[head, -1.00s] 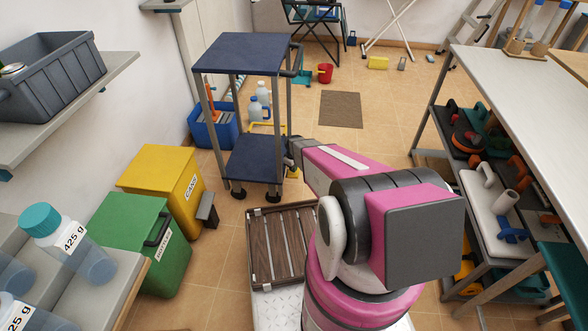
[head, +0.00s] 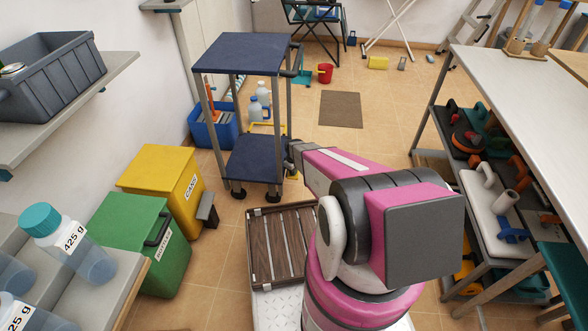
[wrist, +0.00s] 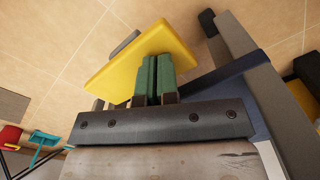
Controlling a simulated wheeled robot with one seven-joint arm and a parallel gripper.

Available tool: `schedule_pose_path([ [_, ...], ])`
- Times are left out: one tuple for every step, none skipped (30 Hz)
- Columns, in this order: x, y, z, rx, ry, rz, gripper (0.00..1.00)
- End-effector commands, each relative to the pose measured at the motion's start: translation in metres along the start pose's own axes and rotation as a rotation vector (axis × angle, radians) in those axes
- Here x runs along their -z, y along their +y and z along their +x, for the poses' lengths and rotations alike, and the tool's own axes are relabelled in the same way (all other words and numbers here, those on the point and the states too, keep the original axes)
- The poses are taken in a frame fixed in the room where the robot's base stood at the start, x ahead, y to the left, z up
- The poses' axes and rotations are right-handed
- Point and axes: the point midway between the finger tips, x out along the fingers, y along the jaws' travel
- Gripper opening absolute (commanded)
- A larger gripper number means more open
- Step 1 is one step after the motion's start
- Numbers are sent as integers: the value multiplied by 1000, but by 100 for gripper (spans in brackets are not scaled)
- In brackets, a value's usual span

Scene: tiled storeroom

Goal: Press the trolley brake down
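The trolley (head: 252,54) has dark blue shelves, grey posts and black castors, and stands left of centre in the head view. A bright yellow plate (wrist: 125,68), which looks like the brake pedal, is close to my gripper (wrist: 157,62) in the wrist view. My gripper's green fingertips are together with nothing between them. They overlap the plate's near edge in the picture; I cannot tell whether they touch it. In the head view my arm reaches the trolley's right front post and hides most of the plate. Whether the brake is up or down is unclear.
Yellow (head: 168,180) and green (head: 140,236) bins stand left of the trolley. A workbench (head: 525,110) stands on the right.

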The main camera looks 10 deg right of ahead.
Motion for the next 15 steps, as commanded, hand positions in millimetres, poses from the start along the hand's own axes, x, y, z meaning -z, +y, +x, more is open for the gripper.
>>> schedule_pose_path([
  [1,1,2,-1,1,0,0],
  [1,1,3,-1,1,0,0],
  [1,1,4,-1,1,0,0],
  [1,1,5,-1,1,0,0],
  [1,1,5,-1,1,0,0],
  [1,1,6,-1,2,0,0],
  [1,1,7,-1,2,0,0],
  [1,1,8,-1,2,0,0],
  [1,1,9,-1,2,0,0],
  [1,1,10,-1,2,0,0],
  [1,1,10,-1,2,0,0],
  [1,1,9,-1,2,0,0],
  [1,1,9,-1,2,0,0],
  [1,1,8,-1,2,0,0],
  [1,1,6,-1,2,0,0],
])
